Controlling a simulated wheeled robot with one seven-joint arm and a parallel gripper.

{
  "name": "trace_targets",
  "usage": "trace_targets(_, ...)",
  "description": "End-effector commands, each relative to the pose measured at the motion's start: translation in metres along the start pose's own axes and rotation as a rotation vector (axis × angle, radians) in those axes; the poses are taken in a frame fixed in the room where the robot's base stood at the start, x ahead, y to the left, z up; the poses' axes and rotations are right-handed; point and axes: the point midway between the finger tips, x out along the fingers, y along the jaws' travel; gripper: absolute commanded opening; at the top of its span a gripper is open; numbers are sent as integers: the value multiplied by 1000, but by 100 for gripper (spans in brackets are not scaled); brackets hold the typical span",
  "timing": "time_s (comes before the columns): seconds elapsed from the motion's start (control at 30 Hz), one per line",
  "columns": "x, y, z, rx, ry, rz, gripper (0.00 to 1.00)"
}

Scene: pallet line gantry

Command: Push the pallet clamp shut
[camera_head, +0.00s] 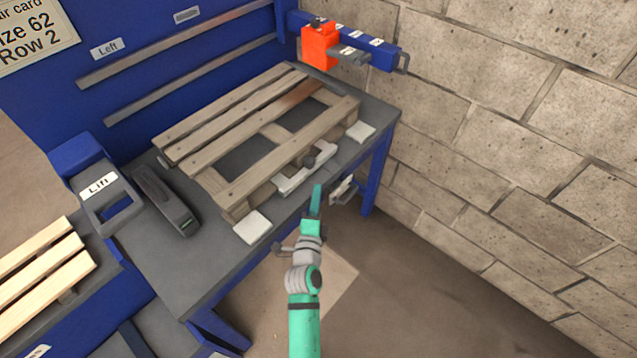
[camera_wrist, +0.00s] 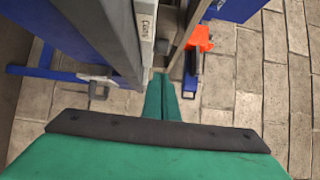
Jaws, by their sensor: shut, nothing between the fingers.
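The pallet clamp (camera_head: 306,176) is a pale bar with a dark knob at the near edge of the workbench, beside the long front side of the wooden pallet (camera_head: 262,178). I cannot tell whether a gap lies between the bar and the pallet. In the wrist view a white strip labelled what looks like "Clamp" (camera_wrist: 146,25) shows beyond the fingers. My green gripper (camera_head: 316,201) is shut and empty, just in front of the bench edge near the clamp. Its fingers also show in the wrist view (camera_wrist: 161,98), with their tips near the lower end of the white strip; contact is unclear.
White pads (camera_head: 252,227) sit beside the pallet. A grey handle-like latch (camera_head: 342,190) projects below the bench edge. An orange block (camera_head: 319,46) on a blue rail stands at the back. Floor is open right.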

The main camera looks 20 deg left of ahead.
Motion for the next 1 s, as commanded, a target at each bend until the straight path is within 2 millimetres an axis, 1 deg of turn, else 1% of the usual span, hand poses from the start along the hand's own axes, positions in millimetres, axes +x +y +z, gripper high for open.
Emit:
trace_targets(0.03,-10,1,-3,1,6,2,0)
trace_targets(0.2,-35,0,-6,1,11,1,0)
trace_targets(0.4,-53,0,-7,-1,12,1,0)
trace_targets(0.6,-58,0,-6,0,11,0,0)
trace_targets(1.0,-57,0,-5,0,9,0,0)
